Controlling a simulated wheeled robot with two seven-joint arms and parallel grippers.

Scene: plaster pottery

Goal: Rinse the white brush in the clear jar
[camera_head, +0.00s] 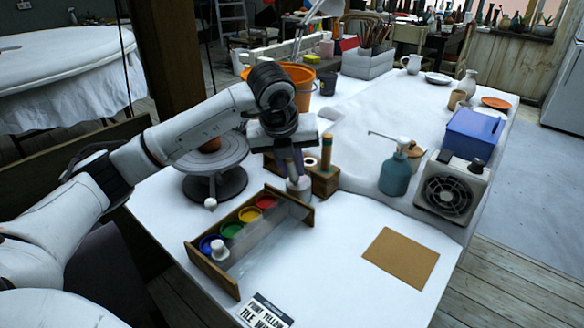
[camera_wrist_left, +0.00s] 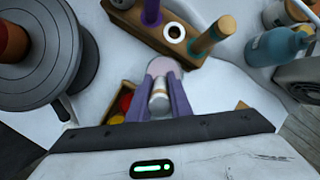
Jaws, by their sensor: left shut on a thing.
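My left gripper (camera_head: 298,174) reaches in from the left and points down just behind the paint box. Its purple fingers (camera_wrist_left: 165,98) are shut on the white brush (camera_wrist_left: 159,103), whose pale rounded end shows between them. The clear jar (camera_head: 298,188) stands directly under the fingertips; its pale round rim (camera_wrist_left: 163,67) shows just past the fingers in the left wrist view. The brush's lower end is hidden, so I cannot tell how deep it sits in the jar. My right gripper is not in view.
A wooden brush stand (camera_head: 325,182) with upright handles is right beside the jar. The paint box (camera_head: 214,274) with coloured pots is in front. A turntable (camera_head: 213,178) is left. A blue bottle (camera_head: 394,174) and a heater (camera_head: 450,190) stand right. The table's front right is mostly clear around a brown board (camera_head: 400,257).

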